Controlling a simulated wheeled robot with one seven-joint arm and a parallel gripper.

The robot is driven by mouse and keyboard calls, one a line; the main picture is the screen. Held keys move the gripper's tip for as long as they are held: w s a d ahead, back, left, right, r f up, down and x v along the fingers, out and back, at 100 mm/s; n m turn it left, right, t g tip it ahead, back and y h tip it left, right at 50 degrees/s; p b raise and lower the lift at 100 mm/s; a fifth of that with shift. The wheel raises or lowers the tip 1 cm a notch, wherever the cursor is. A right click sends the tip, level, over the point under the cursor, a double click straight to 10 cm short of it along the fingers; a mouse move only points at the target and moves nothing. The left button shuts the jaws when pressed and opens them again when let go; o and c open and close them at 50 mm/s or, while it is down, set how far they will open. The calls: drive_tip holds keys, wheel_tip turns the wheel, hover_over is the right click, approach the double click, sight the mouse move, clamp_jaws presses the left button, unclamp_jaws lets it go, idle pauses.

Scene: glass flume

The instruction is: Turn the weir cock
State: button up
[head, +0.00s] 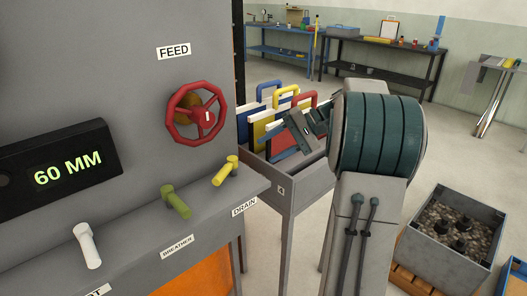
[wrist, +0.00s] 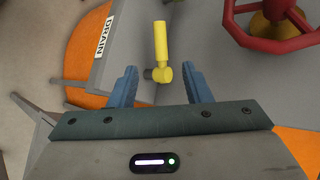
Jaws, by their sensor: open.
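No label reading WEIR is in view. On the grey panel's ledge in the head view are a yellow cock (head: 225,171) by the DRAIN label (head: 244,206), an olive-green cock (head: 176,202) by the BREATHER label (head: 177,246), and a white cock (head: 87,246). The label below the white one is cut off, showing only a final T. My gripper (head: 298,130) is to the right of the yellow cock, apart from it. In the wrist view my gripper (wrist: 163,88) is open, and the yellow cock (wrist: 161,42) appears beyond and between its blue fingers.
A red FEED handwheel (head: 196,112) stands above the yellow cock. A display (head: 55,170) reads 60 MM. A grey bin (head: 300,192) of coloured boards stands right of the panel. A gravel crate (head: 432,262) is at lower right; benches line the back.

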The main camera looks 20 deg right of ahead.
sight(226, 170)
drive_tip(key=shift+r, duration=0.1)
drive_tip(key=c, duration=0.7)
drive_tip(key=shift+r+m+p, duration=0.2)
drive_tip(key=shift+m+p, duration=0.3)
drive_tip(key=shift+p, duration=0.25)
clamp_jaws()
drive_tip(key=s+a+f+m+t+h+p, duration=0.15)
drive_tip(key=s+m+t+h+p, duration=0.4)
drive_tip(key=m+p, duration=1.2)
drive_tip(key=shift+m+g+y, duration=0.85)
drive_tip(key=shift+m+g, duration=0.1)
drive_tip(key=x, duration=0.7)
drive_tip(key=a+x, duration=0.1)
drive_tip(key=x, duration=0.3)
drive_tip(key=shift+r, duration=0.3)
drive_tip(key=shift+w+a, duration=0.5)
drive_tip(key=shift+w, duration=0.05)
